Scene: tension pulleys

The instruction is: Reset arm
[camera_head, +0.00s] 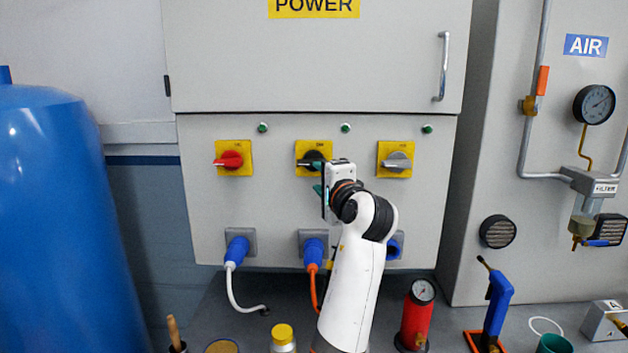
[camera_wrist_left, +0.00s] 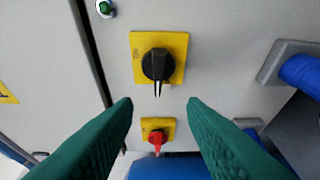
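My left gripper (camera_head: 317,178) is in front of the power cabinet, beside the middle switch, a black knob (camera_head: 309,159) on a yellow plate that it partly covers. In the left wrist view the two green fingers of the left gripper (camera_wrist_left: 160,104) are wide apart with nothing between them. The black knob (camera_wrist_left: 158,65) shows beyond the fingertips, and the red knob (camera_wrist_left: 157,136) lies further down in that view. My right gripper is in neither view.
The cabinet also carries a red switch (camera_head: 229,159) at left and a grey switch (camera_head: 397,161) at right. Blue plugs (camera_head: 237,248) sit below. A blue tank (camera_head: 60,220) stands at left. Bottles, a red cylinder (camera_head: 416,318) and a blue-handled tool (camera_head: 497,302) crowd the bench.

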